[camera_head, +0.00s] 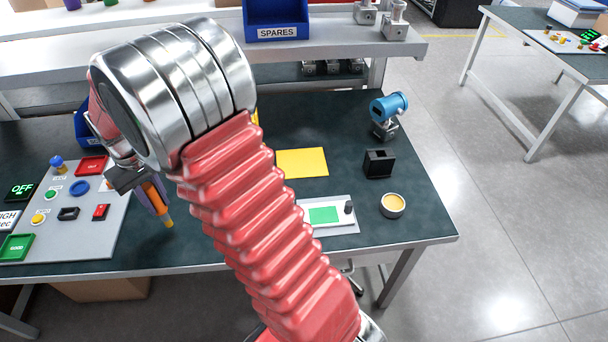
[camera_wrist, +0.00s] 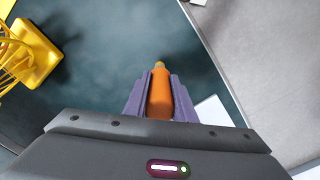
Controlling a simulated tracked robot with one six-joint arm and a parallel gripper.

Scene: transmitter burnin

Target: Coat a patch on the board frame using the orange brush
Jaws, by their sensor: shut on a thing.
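My gripper (camera_head: 158,206) is at the left of the head view, pointing down over the dark bench between the button panel and my arm. Its purple fingers are shut on the orange brush (camera_head: 168,222). The wrist view shows the orange brush (camera_wrist: 160,95) between both fingers, with a small pale yellowish end pointing away. The board frame (camera_head: 347,228), a white plate with a green board (camera_head: 324,214) and a black knob, lies near the bench's front edge, well right of my gripper. A round tin (camera_head: 392,205) with yellow-orange contents stands right of it.
A black holder block (camera_head: 379,163), a blue transmitter (camera_head: 388,108) and a yellow sheet (camera_head: 302,162) are on the bench. A grey button panel (camera_head: 85,232) lies left. A yellow rack (camera_wrist: 35,52) shows in the wrist view. My red arm hides part of the middle bench.

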